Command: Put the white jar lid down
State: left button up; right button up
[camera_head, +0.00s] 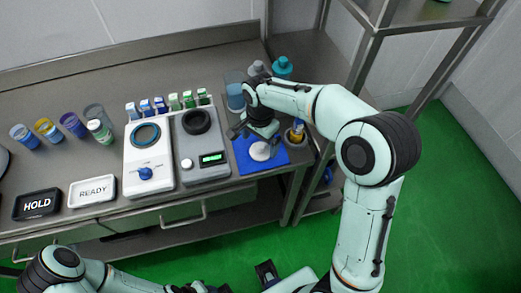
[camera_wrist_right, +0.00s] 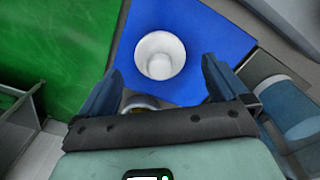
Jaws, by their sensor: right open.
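The white jar lid (camera_head: 260,151) lies on the blue mat (camera_head: 278,157) at the right end of the counter. In the right wrist view a round white piece with a raised rim and hollow middle (camera_wrist_right: 160,55) rests on the blue mat (camera_wrist_right: 205,35); it appears to be the lid. My right gripper (camera_head: 257,134) is low over the mat, just behind the lid. Its fingers are spread and empty in the right wrist view (camera_wrist_right: 161,68), with the white piece beyond the tips.
HOLD (camera_head: 37,204) and READY (camera_head: 92,190) trays lie at the left.

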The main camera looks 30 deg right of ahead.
aim_at(260, 145)
notch_tip(260, 145, down, 3)
jog(key=shift+d+f, duration=0.1)
jog(key=shift+f, duration=0.1)
jog(key=shift+c, duration=0.3)
jog(key=c, duration=1.3)
jog(key=shift+r, duration=0.1)
